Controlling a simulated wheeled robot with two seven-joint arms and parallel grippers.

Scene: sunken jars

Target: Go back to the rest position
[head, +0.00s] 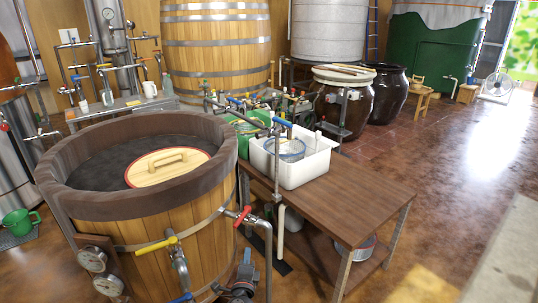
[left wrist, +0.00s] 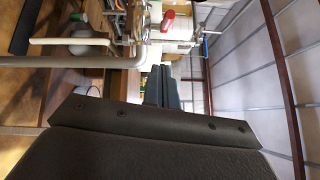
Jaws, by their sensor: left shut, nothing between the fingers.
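My left gripper shows in the left wrist view (left wrist: 162,85), its dark fingers together with nothing between them. The dark palm of the gripper fills the lower part of that view. Pipes and a red valve handle (left wrist: 168,20) show beyond the fingers. In the head view I make out neither gripper. My right gripper is in no view.
A big wooden vat (head: 165,235) with a round wooden lid (head: 167,172) stands at the left. A brown table (head: 345,196) holds a white tub (head: 305,171). Pipes and valves stand between them. The floor (head: 450,150) at the right is largely clear.

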